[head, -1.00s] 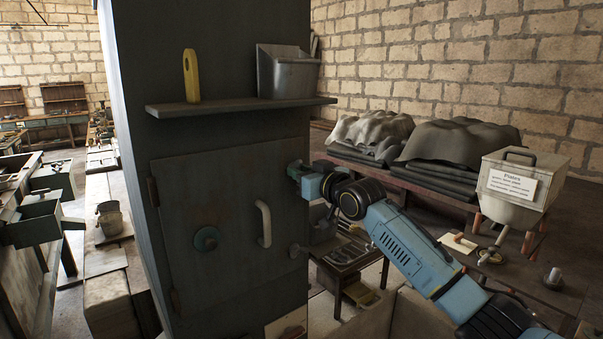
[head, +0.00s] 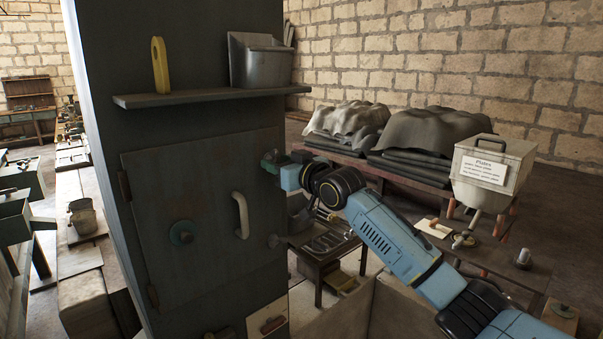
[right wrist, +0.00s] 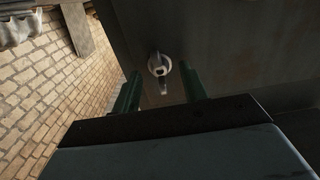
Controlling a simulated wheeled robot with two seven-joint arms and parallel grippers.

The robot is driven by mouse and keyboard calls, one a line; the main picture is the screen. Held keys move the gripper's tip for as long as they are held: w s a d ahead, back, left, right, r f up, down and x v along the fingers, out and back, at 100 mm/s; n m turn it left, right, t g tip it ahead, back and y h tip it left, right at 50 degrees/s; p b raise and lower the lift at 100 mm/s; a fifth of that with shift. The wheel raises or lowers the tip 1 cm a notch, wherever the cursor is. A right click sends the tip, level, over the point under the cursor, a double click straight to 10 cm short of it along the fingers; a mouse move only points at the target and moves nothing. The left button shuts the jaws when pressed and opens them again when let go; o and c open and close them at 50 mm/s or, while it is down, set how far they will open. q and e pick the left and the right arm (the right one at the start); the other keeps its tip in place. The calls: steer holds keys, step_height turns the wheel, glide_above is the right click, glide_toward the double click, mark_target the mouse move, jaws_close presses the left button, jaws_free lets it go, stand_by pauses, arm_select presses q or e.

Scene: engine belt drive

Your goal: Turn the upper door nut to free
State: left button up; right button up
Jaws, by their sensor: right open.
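The upper door nut (right wrist: 159,65) is a pale, rounded piece with a short stem, on the dark door face in the right wrist view. In the head view my right gripper hides it. My right gripper (head: 269,162) is at the upper right edge of the grey metal door (head: 200,190). In the right wrist view its two green fingers are apart, one on each side of the nut; I cannot tell whether they touch it. A lower nut (head: 276,241) shows at the door's lower right edge. My left gripper is out of view.
A shelf (head: 200,97) above holds a metal bin (head: 262,62) and a yellow piece (head: 160,64). A small table (head: 322,248) stands right of the cabinet, below my arm.

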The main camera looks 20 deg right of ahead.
steer(key=b+v, duration=0.2)
steer(key=v, duration=1)
steer(key=shift+s+b, duration=0.15)
steer(key=shift+b, duration=0.15)
steer(key=d+f+m+g+h+b, duration=0.2)
steer(key=d+f, duration=0.1)
steer(key=f, duration=1.6)
steer(key=d+f+m+g+h+b, duration=0.1)
steer(key=d+f+g+h+b, duration=0.15)
steer(key=f, duration=1.65)
steer(key=s+d+f+g+h+b, duration=0.1)
steer(key=s+f+g, duration=0.4)
steer(key=f, duration=1.3)
steer(key=s+a+f+g+b, duration=0.2)
steer(key=s+f+b, duration=0.1)
steer(key=s+f, duration=2)
steer(key=s+a+f+g, duration=0.1)
steer(key=s+f, duration=0.2)
steer(key=s, duration=0.6)
steer(key=s+a+f+g+b, duration=0.1)
steer(key=s+a+f+g, duration=0.1)
steer(key=s, duration=0.8)
steer(key=s+a+f+n+g, duration=0.1)
steer(key=s+f, duration=0.3)
steer(key=s, duration=0.5)
steer(key=shift+s+a+f+h+b, duration=0.35)
steer(key=shift+s+a, duration=0.05)
